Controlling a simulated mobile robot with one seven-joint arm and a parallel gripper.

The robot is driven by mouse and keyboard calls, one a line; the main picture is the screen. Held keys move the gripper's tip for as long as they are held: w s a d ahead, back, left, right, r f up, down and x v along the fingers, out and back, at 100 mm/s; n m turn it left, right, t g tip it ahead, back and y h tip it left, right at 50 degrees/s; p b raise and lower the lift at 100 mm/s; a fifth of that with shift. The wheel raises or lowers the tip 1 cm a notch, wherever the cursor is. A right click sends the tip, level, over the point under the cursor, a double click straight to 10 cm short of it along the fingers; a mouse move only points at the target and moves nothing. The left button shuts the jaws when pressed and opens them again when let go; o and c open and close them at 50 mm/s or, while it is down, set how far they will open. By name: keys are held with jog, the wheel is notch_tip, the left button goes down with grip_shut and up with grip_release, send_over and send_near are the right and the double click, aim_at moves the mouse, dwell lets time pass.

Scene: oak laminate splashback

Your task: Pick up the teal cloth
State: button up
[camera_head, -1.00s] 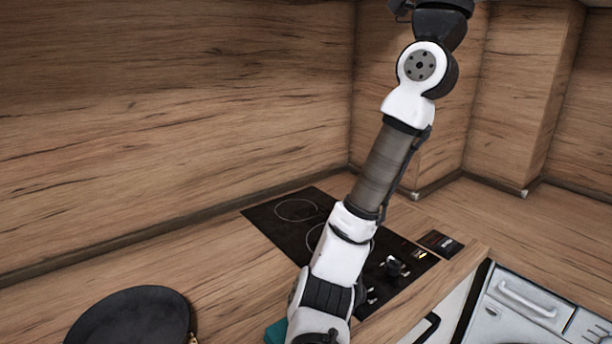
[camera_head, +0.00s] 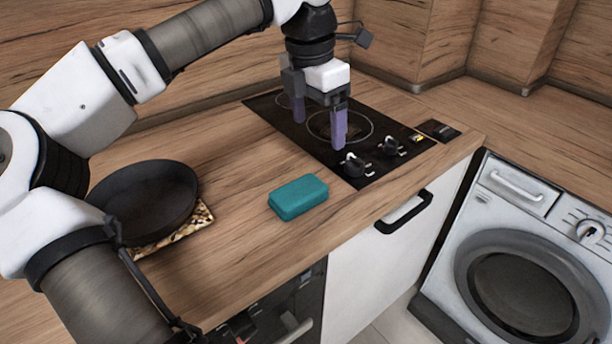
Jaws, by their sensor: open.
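The teal cloth (camera_head: 298,197) is a small folded block with rounded corners. It lies flat on the wooden counter, near the front edge, left of the cooktop. My gripper (camera_head: 319,128) hangs over the cooktop with its two purple fingers pointing down and apart. It is open, with nothing between the fingers. It is above and a little to the right of the cloth, farther back, and does not touch it. The whole top of the cloth is visible.
A black cooktop (camera_head: 372,172) with knobs lies right of the cloth. A dark pan (camera_head: 150,198) rests on a patterned mat (camera_head: 186,228) at left, partly behind my arm. A washing machine (camera_head: 520,265) stands at right. The counter around the cloth is clear.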

jog(key=s+a+f+y, duration=0.1)
jog(key=a, duration=0.2)
send_over(298, 189)
jog(key=shift+g, duration=0.3)
notch_tip(298, 189, down, 8)
jog(key=shift+r, duration=0.25)
jog(key=shift+f+p, duration=0.95)
jog(key=shift+f, duration=2.1)
jog(key=shift+c, duration=0.4)
jog(key=c, duration=1)
